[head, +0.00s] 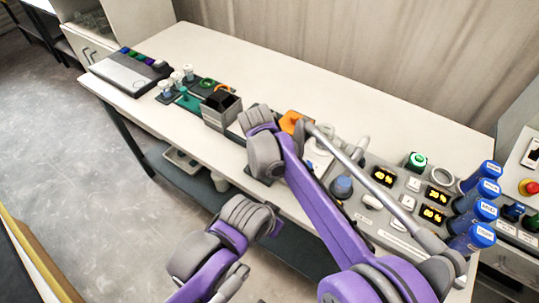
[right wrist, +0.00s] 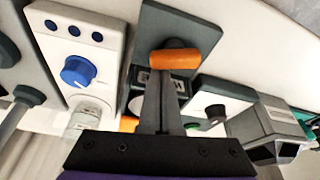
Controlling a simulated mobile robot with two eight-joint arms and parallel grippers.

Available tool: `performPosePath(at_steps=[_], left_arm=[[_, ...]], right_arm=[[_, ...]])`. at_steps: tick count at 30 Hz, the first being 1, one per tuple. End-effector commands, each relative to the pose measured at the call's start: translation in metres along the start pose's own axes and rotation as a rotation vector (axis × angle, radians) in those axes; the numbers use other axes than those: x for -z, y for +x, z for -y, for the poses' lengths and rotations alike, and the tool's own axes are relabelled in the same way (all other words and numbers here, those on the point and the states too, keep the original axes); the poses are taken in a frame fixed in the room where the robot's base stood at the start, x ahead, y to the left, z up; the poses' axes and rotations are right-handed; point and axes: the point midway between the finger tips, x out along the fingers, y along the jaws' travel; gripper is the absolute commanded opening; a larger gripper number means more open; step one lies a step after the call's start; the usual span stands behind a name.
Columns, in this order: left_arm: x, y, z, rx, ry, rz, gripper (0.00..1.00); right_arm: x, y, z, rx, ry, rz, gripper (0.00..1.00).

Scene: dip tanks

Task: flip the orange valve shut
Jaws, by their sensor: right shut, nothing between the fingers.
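The orange valve (head: 290,121) shows in the head view near the middle of the table, partly hidden by my right arm. In the right wrist view its orange handle (right wrist: 180,60) lies crosswise on a dark grey plate, just beyond the fingertips. A second orange piece (right wrist: 128,123) shows beside the fingers. My right gripper (right wrist: 166,75) is shut and empty, its tips close to the handle; I cannot tell if they touch. In the head view its fingers are hidden behind the wrist. My left arm is at the lower middle, in front of the table; its gripper does not show.
A white panel with a blue knob (right wrist: 77,71) stands beside the valve plate. A dark open box (head: 221,108) is on its other side. Displays, switches and several blue-capped tubes (head: 470,215) fill the right end. The table's back strip (head: 330,80) is clear.

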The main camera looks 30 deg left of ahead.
Motion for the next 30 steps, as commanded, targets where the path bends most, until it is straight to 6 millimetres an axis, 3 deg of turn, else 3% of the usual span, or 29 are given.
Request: performPosePath(at_steps=[30], left_arm=[[-0.001,0.001,0.000,0.000,0.000,0.001,0.00]], right_arm=[[-0.013,-0.004,0.016,0.005,-0.002,0.007,0.00]])
